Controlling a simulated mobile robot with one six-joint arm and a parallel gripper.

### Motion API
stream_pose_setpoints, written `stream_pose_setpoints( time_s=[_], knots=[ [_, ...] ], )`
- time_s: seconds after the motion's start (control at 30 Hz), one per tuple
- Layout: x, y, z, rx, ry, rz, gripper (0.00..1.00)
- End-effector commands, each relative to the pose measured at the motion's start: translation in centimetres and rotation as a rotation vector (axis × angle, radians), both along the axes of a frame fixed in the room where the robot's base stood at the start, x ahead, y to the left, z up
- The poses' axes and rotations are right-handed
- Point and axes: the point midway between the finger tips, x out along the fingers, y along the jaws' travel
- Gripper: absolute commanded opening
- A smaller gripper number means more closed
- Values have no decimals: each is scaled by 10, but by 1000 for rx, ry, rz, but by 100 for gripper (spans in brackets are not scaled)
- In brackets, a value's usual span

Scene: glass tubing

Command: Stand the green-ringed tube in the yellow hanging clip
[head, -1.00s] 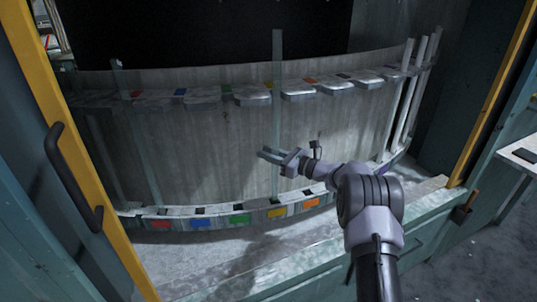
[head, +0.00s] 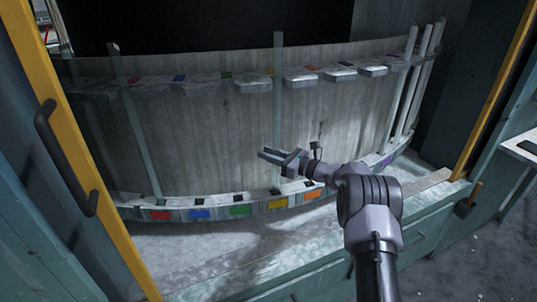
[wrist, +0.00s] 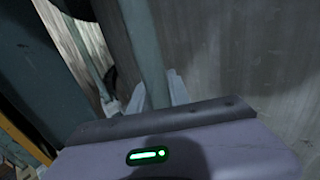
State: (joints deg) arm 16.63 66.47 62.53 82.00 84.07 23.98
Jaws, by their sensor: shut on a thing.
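My gripper (head: 272,154) is shut on a tall, upright glass tube (head: 278,105), gripped below its middle. In the wrist view the tube (wrist: 146,45) rises between the pale fingers (wrist: 155,98). No green ring can be made out on it. The tube passes the upper row of clips beside the small yellow mark (head: 268,71). Its lower end is near the yellow label (head: 278,204) on the bottom rail. I cannot tell whether it is inside the clip or in front of it, or whether its foot touches anything.
A curved grey wall carries the upper clips (head: 343,72) and the bottom rail with red (head: 160,215), blue (head: 200,214), green (head: 240,210) and orange (head: 312,194) labels. Another tube (head: 130,110) stands left; several (head: 405,90) stand right. Yellow-edged door frames flank the opening.

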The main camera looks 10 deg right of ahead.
Motion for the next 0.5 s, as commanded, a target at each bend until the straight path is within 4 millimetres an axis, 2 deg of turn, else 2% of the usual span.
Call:
stream_pose_setpoints(
  time_s=[0.07,0.1,0.2,0.5],
  knots=[
    [0,0,0,0,0,0,0],
    [0,0,0,0,0,0,30],
    [0,0,0,0,0,0,48],
    [-1,-1,0,0,0,0,48]
  ],
)
